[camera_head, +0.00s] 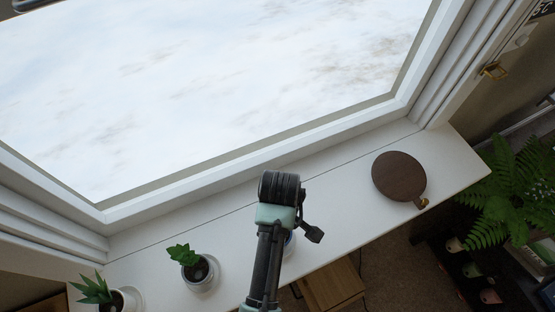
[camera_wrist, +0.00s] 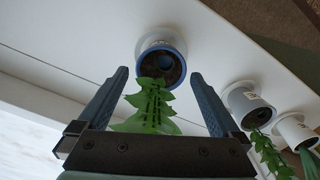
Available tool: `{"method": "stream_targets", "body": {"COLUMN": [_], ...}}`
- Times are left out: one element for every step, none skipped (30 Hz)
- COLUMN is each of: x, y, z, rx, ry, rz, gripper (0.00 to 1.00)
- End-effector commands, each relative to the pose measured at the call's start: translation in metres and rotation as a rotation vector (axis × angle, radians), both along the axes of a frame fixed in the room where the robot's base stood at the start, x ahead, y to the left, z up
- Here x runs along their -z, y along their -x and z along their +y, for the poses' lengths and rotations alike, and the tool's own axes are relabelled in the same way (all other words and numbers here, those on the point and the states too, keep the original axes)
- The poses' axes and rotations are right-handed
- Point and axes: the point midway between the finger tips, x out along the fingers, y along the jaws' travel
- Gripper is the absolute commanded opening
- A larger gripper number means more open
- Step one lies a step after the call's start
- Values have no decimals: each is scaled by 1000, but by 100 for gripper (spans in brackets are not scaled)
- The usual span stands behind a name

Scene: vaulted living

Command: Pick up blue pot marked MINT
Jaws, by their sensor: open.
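No MINT marking can be read. In the wrist view my gripper (camera_wrist: 158,76) is open, its two fingers reaching toward the pot from either side of the plant. The pot's rim lies just beyond and between the fingertips, and nothing is held. In the head view my arm hides most of this pot; only a pale sliver of it (camera_head: 290,243) shows beside the arm.
Two other potted plants, one leafy (camera_head: 196,276) and one spiky (camera_head: 95,291), stand on the sill (camera_head: 340,225) to the left. A round dark board (camera_head: 398,177) lies to the right. The window frame (camera_head: 245,170) borders the sill's back. A fern (camera_head: 520,200) is far right.

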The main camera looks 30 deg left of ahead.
Motion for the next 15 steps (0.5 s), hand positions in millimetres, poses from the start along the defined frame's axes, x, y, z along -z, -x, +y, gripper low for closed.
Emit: {"method": "stream_targets", "body": {"x": [3, 5, 8, 12, 16, 22, 26, 30, 37, 41, 44, 47, 49, 51, 52], "y": [1, 1, 1, 2, 2, 3, 3, 3, 3, 2, 2, 2, 2, 2, 2], "z": [0, 0, 1, 1, 2, 3, 3, 4, 3, 3, 3, 3, 3, 3, 3], "rx": [0, 0, 0, 0, 0, 0, 0, 1, 2, 2, 2, 2, 2, 2, 2], "ry": [0, 0, 0, 1, 1, 1, 1, 1, 1, 0, 0, 1, 0, 0, 0], "rz": [2, 2, 2, 3, 3, 4, 3, 3, 3, 2, 2, 1, 0, 0, 0], "gripper": [100, 100, 100, 100, 100, 100, 100, 100, 100, 100, 100, 100, 100, 100, 100]}}
